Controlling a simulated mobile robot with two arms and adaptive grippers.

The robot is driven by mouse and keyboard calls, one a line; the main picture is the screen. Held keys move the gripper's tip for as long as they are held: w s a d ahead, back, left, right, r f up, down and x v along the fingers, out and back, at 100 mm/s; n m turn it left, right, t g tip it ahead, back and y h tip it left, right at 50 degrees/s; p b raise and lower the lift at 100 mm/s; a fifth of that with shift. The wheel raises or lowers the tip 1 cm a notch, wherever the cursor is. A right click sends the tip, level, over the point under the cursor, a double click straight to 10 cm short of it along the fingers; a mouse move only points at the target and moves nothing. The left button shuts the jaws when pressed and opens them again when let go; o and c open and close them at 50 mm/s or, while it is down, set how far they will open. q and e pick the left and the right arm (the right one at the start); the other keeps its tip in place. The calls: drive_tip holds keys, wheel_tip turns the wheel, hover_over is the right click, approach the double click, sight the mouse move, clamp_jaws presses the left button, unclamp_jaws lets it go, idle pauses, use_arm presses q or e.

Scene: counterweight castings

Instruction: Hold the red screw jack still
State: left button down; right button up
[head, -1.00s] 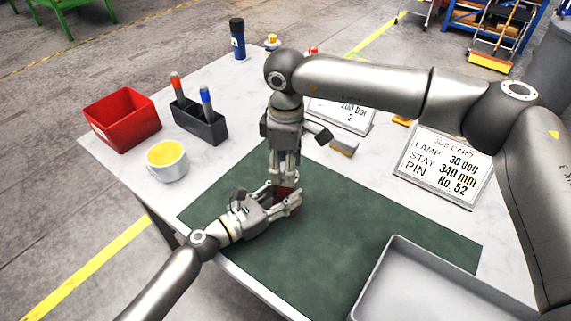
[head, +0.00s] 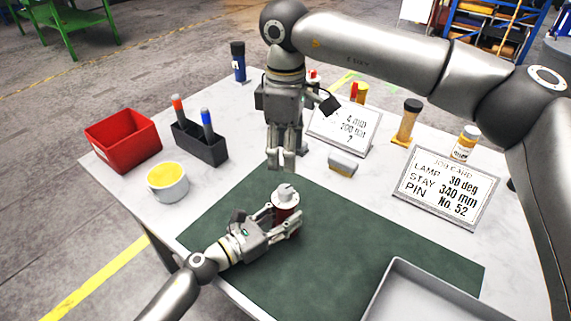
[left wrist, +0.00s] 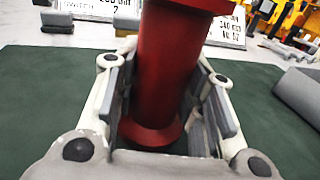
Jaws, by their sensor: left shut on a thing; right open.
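The red screw jack (head: 291,218) stands upright on the green mat (head: 370,245), with a light grey top piece (head: 285,194). My left gripper (head: 282,219) is shut around its body, low near the mat. In the left wrist view the red body (left wrist: 166,75) and its flared base sit between the two finger pads (left wrist: 172,112). My right gripper (head: 281,160) hangs above and behind the jack, pointing down, empty and apart from it. Its fingers look close together, but it is open.
A grey tray (head: 392,277) stands at the front right. A job card (head: 447,190) and another card (head: 344,129) stand behind the mat, with a brush (head: 342,164). A yellow-filled mug (head: 167,181), pen holder (head: 201,144) and red bin (head: 122,140) are at left.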

idle(0.4)
use_arm(q)
drive_tip(key=c, duration=0.9)
unclamp_jaws()
drive_tip(key=shift+o, duration=0.2)
